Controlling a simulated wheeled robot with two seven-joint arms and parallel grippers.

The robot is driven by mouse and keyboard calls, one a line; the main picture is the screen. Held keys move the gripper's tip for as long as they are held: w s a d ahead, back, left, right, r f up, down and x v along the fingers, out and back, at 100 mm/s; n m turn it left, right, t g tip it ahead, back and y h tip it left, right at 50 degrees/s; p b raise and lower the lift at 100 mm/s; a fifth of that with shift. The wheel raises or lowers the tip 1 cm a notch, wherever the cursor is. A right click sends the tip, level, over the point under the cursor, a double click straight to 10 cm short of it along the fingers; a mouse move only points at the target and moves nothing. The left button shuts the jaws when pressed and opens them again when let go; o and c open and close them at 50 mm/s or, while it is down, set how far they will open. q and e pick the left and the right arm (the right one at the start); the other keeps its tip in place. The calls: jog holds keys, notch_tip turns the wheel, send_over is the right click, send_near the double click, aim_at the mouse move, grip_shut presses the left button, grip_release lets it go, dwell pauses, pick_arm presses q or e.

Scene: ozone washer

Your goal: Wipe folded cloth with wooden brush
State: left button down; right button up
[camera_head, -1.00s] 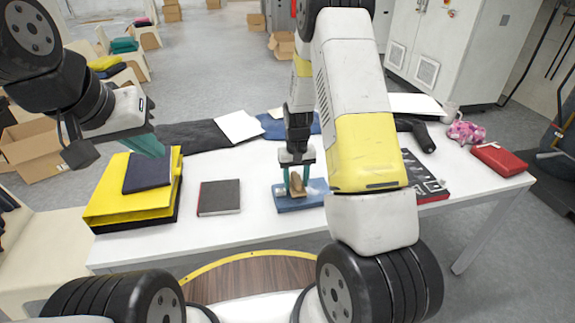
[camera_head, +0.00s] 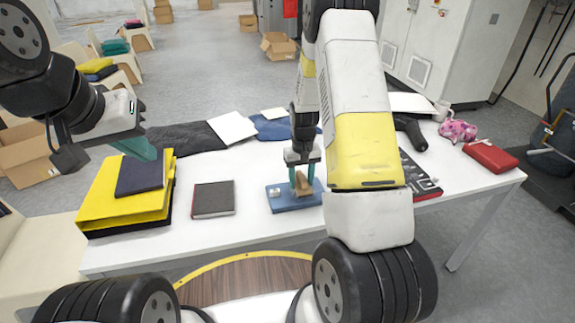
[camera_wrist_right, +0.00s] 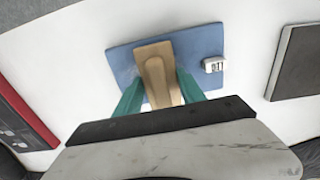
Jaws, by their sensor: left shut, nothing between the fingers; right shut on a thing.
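The folded cloth (camera_head: 283,200) is a flat blue rectangle on the white table, and it also shows in the right wrist view (camera_wrist_right: 122,62). The wooden brush (camera_head: 302,184) is light brown and is on the cloth; in the right wrist view the brush (camera_wrist_right: 155,70) lies over the cloth's middle. My right gripper (camera_head: 303,180) is shut on the brush, its green fingers on either side of it. Whether the brush's underside touches the cloth is hard to tell. My left gripper (camera_head: 143,150) is shut and empty, above the yellow folded stack at the left.
A yellow folder-like stack (camera_head: 100,205) with a dark blue book (camera_head: 140,176) stands at the left of the table (camera_head: 240,235). A dark grey book (camera_head: 213,199) lies left of the cloth. A red case (camera_head: 490,157) and a pink patterned item (camera_head: 457,131) are at the right.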

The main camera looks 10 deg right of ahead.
aim_at(319, 188)
jog(key=shift+w+d+f, duration=0.1)
jog(key=shift+d+f, duration=0.1)
jog(key=shift+d, duration=1.55)
jog(key=shift+d+f, duration=0.2)
jog(key=shift+d, duration=1.5)
jog(key=shift+a, duration=0.15)
jog(key=shift+a+f, duration=0.15)
jog(key=shift+a, duration=1.55)
jog(key=shift+a+f, duration=0.15)
jog(key=shift+a, duration=1.6)
jog(key=shift+a+f, duration=0.15)
jog(key=shift+a, duration=1.55)
jog(key=shift+w+d, duration=0.15)
jog(key=shift+d, duration=1.65)
jog(key=shift+d+f, duration=0.1)
jog(key=shift+d, duration=3.45)
jog(key=shift+a, duration=0.1)
